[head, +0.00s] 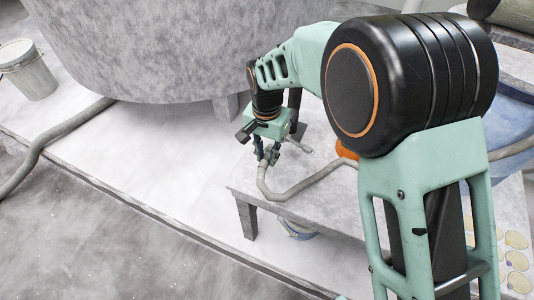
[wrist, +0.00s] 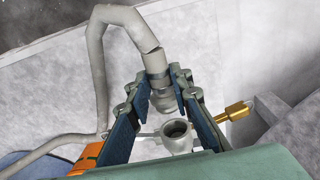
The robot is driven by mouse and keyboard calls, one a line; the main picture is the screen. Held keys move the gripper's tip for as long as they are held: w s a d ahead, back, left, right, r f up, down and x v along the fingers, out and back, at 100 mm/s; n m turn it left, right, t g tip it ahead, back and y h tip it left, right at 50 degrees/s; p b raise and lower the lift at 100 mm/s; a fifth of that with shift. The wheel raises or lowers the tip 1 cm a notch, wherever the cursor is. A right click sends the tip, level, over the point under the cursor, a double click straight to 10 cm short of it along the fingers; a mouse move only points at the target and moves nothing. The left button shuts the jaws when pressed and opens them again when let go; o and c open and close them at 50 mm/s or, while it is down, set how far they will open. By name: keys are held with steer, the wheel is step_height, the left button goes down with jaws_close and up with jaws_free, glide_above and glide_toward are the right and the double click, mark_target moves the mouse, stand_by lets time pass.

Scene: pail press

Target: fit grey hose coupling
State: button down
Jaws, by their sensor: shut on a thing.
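The grey hose coupling (wrist: 160,95) is the ribbed end of a grey hose (wrist: 101,55). My gripper (wrist: 163,98) is shut on it, with its blue-padded fingers on either side. In the head view my gripper (head: 268,155) is above the left end of a low grey bench. The hose (head: 290,192) hangs from it and bends away right. In the wrist view a grey fitting with a round open mouth (wrist: 178,132) shows between the fingers, apart from the coupling in the picture. The coupling's mating face is partly hidden by the fingers.
A brass-coloured part (wrist: 237,110) is right of the fingers. An orange thing (wrist: 87,158) is at lower left, also seen on the bench (head: 240,192) behind my arm. A large grey vat (head: 180,45) stands behind. A pail (head: 27,72) and thick floor hose (head: 55,137) are left.

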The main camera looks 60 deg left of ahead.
mark_target(271, 147)
steer(key=shift+w, duration=0.1)
stand_by(0.3)
steer(key=shift+w+a, duration=0.4)
steer(key=shift+w, duration=0.25)
steer(key=shift+w+a, duration=0.4)
steer(key=shift+w, duration=0.2)
steer(key=shift+b, duration=0.5)
steer(key=shift+w+a, duration=0.1)
steer(key=shift+w+a, duration=0.55)
steer(key=shift+w, duration=0.35)
stand_by(0.3)
steer(key=c, duration=1.7)
jaws_free()
steer(key=shift+o, duration=0.2)
